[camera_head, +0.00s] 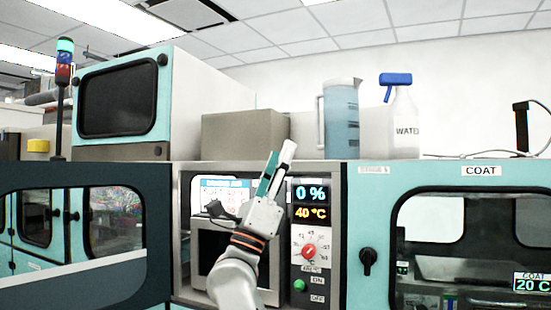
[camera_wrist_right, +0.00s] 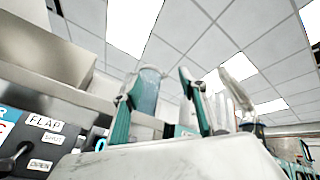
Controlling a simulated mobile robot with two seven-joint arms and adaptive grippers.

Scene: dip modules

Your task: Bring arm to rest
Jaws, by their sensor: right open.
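My right arm (camera_head: 236,280) rises from the bottom centre of the head view, in front of the oven-like module with the dial panel. My right gripper (camera_head: 277,160) points up and slightly right, its fingers raised near the top of that module. In the right wrist view the two teal fingers (camera_wrist_right: 158,95) stand apart with nothing held between them. The blue jug shows behind them there, and the wrist camera looks up toward the ceiling. My left gripper is not in view.
A control panel (camera_head: 310,235) with a red dial stands right of the gripper. A blue jug (camera_head: 341,120) and a spray bottle (camera_head: 403,120) stand on top. The COAT module (camera_head: 375,200) is at the right. A dark-framed window door (camera_head: 155,235) is at the left.

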